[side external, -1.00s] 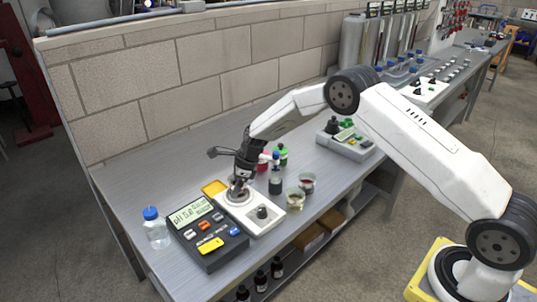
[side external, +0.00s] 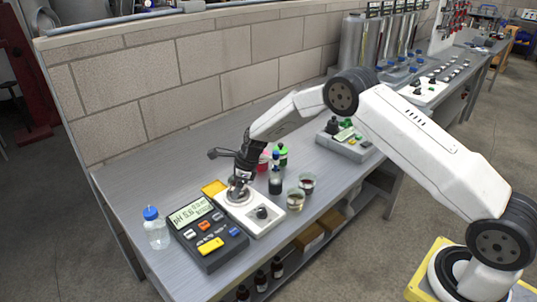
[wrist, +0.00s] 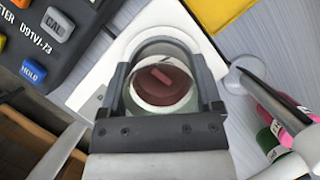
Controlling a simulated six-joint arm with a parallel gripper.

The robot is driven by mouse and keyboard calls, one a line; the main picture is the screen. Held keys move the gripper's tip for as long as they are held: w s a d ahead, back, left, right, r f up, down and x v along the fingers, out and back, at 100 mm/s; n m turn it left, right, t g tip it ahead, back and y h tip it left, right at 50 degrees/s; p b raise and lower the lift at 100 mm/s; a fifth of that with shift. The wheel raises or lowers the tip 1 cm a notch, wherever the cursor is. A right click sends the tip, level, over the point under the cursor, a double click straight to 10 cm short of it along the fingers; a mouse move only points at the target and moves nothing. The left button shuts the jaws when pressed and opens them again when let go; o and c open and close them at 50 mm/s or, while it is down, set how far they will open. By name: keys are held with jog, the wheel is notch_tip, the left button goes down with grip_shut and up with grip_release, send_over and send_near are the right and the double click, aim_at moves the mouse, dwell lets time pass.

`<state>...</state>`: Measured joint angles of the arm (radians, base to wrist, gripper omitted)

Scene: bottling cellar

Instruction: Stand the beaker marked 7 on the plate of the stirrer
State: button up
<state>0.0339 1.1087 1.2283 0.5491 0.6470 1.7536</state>
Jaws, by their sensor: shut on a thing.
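The stirrer (side external: 262,225) is a white unit with a round plate and a dark knob, beside the pH meter. My gripper (side external: 239,188) points down over its plate. In the wrist view, my gripper (wrist: 163,92) is shut around a clear glass beaker (wrist: 160,95) with dark red liquid and a reddish bar shape inside. The beaker is over the plate of the stirrer (wrist: 112,62); I cannot tell if its base touches. A number on this beaker is not clearly readable. Two other beakers, one with pale liquid (side external: 295,201) and one with dark red liquid (side external: 307,182), stand to the right.
The pH meter (side external: 212,247) is close at the left, with a blue-capped bottle (side external: 156,231) beyond it. A grey instrument (side external: 345,145) is farther back. Bare bench lies along the wall.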

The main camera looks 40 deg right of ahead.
jog(key=shift+f, duration=0.1)
jog(key=o, duration=1.1)
jog(key=shift+r, duration=2.95)
jog(key=shift+s+r, duration=0.1)
jog(key=shift+s, duration=0.05)
